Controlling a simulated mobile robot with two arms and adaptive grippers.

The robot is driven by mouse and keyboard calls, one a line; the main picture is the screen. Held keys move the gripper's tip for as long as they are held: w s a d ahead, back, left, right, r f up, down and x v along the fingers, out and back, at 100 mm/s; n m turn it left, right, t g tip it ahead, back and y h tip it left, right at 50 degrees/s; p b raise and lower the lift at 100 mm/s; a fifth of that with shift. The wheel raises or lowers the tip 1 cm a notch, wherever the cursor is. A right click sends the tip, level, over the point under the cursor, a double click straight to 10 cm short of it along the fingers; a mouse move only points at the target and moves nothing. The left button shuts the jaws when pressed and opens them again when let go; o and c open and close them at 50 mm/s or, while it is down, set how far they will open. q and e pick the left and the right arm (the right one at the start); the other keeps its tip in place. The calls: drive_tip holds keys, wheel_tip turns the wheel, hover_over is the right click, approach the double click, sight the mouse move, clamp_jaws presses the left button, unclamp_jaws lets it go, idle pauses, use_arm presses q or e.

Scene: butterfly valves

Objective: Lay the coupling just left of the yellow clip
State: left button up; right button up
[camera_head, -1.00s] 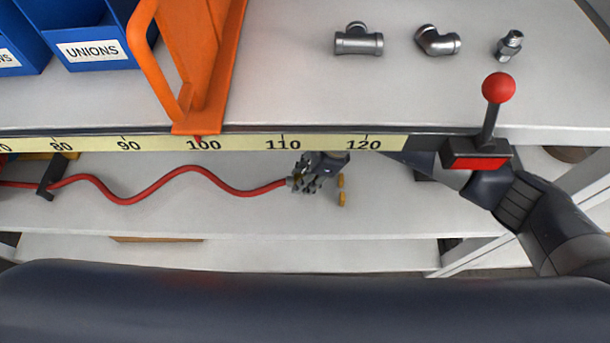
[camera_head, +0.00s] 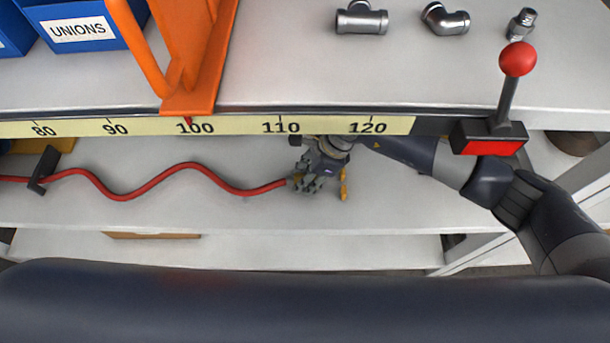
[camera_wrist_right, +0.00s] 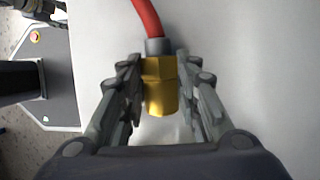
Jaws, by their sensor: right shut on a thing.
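The coupling is a brass hex fitting (camera_wrist_right: 160,85) with a grey collar, on the end of a red hose (camera_head: 190,166). My right gripper (camera_head: 300,182) is shut on it over the lower shelf, under the bench's front edge. In the right wrist view the fingers (camera_wrist_right: 160,95) flank the brass. The yellow clip (camera_head: 343,185) shows as small yellow parts just right of my right gripper, partly hidden by it. I cannot tell whether the coupling touches the shelf. What seems to be my left gripper (camera_wrist_right: 58,10) shows small at the wrist view's top left.
A dark holder (camera_head: 44,170) crosses the hose at the left. The ruled bench edge (camera_head: 240,126) hangs above the shelf. An orange bracket (camera_head: 190,60), a red-knobbed lever (camera_head: 517,60) and pipe fittings (camera_head: 361,18) are on top. The shelf (camera_head: 400,205) is clear right of the clip.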

drive_tip(key=o, duration=1.2)
drive_tip(key=shift+c, duration=0.2)
use_arm(q)
drive_tip(key=shift+a, duration=0.3)
